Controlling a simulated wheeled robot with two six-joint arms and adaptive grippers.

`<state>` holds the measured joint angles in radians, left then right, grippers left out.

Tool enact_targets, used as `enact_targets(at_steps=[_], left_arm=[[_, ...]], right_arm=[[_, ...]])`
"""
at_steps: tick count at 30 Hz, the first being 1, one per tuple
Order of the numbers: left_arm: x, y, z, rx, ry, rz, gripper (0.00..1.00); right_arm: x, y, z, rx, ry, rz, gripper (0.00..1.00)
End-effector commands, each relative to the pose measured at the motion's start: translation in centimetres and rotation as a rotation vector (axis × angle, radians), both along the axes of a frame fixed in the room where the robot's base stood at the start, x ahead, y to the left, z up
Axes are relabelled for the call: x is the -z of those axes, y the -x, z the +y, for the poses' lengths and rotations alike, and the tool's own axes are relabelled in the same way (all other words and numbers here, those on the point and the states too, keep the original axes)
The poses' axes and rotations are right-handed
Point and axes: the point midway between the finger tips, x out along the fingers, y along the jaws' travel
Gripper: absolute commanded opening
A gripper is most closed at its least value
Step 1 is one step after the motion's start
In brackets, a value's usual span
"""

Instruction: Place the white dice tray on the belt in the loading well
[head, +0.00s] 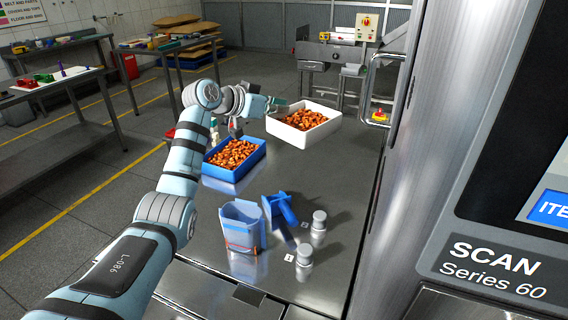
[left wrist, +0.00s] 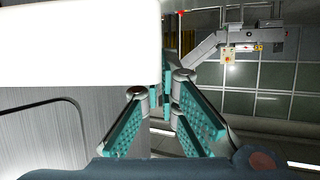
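The white dice tray (head: 330,127), full of small orange-brown pieces, is at the far right part of the steel table; I cannot tell whether its base touches the top. In the left wrist view the tray (left wrist: 75,40) is a large white shape at upper left. My left gripper (head: 275,103) is at the tray's left end, near its rim. In the wrist view its teal-padded fingers (left wrist: 160,110) stand apart, with no tray wall clearly seen between them. My right gripper is not in view. I cannot make out the belt in the loading well.
A blue tray (head: 235,178) of similar pieces stands left of the white tray. A clear blue-tinted bin (head: 241,228), a blue tool (head: 283,208) and two metal weights (head: 305,254) are nearer. The scanner cabinet (head: 400,190) walls off the right. A conveyor machine (head: 328,52) stands behind.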

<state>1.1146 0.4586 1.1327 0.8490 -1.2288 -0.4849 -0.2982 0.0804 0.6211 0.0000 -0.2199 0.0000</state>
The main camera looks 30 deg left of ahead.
Motion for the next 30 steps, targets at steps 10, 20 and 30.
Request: enact_targets(at_steps=[10,20,30], left_arm=[[10.6,0.1,0.1,-0.001,0.003,0.001,0.00],[15.7,0.2,0.3,-0.004,0.003,0.000,0.00],[16.0,0.2,0.3,-0.004,0.002,0.000,0.04]], right_arm=[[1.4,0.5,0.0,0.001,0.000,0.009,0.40],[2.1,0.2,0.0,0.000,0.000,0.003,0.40],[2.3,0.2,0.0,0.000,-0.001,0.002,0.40]])
